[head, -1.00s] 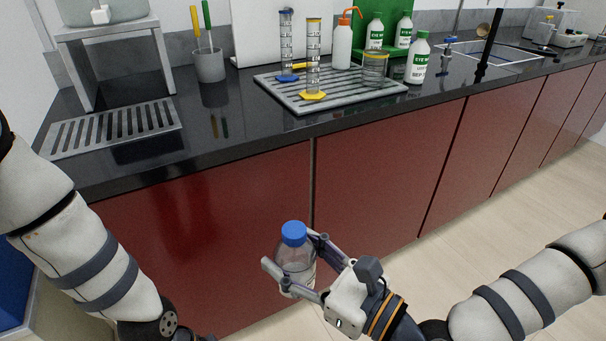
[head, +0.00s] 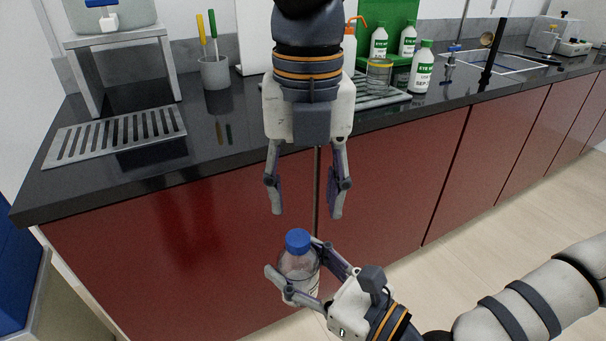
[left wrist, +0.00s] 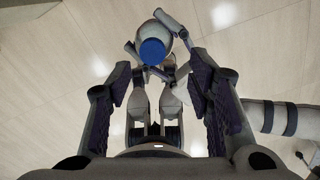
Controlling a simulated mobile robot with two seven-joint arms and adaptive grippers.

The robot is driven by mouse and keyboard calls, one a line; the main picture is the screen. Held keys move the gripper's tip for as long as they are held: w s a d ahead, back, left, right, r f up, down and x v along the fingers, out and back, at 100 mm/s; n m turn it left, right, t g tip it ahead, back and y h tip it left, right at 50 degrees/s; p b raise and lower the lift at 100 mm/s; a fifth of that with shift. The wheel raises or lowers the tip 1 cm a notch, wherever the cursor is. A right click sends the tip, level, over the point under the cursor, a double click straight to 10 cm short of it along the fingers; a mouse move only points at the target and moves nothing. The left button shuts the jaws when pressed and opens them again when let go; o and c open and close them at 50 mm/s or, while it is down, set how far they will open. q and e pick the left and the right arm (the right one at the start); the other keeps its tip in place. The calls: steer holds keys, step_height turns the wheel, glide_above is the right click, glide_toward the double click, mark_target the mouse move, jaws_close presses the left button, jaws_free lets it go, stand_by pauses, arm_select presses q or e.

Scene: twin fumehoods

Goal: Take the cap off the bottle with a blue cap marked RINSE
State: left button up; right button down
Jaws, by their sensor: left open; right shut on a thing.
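The clear bottle (head: 299,267) with a blue cap (head: 298,240) is held upright in front of the red cabinets, the cap on its top. My right gripper (head: 294,284) is shut around the bottle's body. A mark on the bottle is too small to read. My left gripper (head: 306,214) is open and empty, pointing down above the cap, with a gap between its fingertips and the cap. In the left wrist view the blue cap (left wrist: 153,52) shows between and beyond the open fingers of the left gripper (left wrist: 160,80).
The dark counter (head: 230,150) with red cabinets runs behind the grippers. On it stand a grey cup with brushes (head: 214,72), a slotted grate (head: 117,135), a grey rack stand, and eyewash bottles (head: 422,70).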

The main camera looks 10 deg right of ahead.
mark_target(301, 232)
arm_select(q)
step_height(301, 232, down, 6)
steer(key=shift+f, duration=0.2)
steer(key=shift+d, duration=0.1)
jaws_close()
steer(key=shift+s, duration=0.1)
steer(key=n, duration=0.4)
steer(key=shift+r+n, duration=0.1)
steer(key=shift+n, duration=0.3)
steer(key=n, duration=0.3)
steer(key=shift+w+n, duration=0.2)
steer(key=shift+n, duration=0.2)
steer(key=n, duration=1.1)
steer(key=shift+w+a+r+n+t, duration=0.1)
steer(key=shift+w+a+n+t, duration=0.05)
steer(key=shift+a+n+t, duration=0.15)
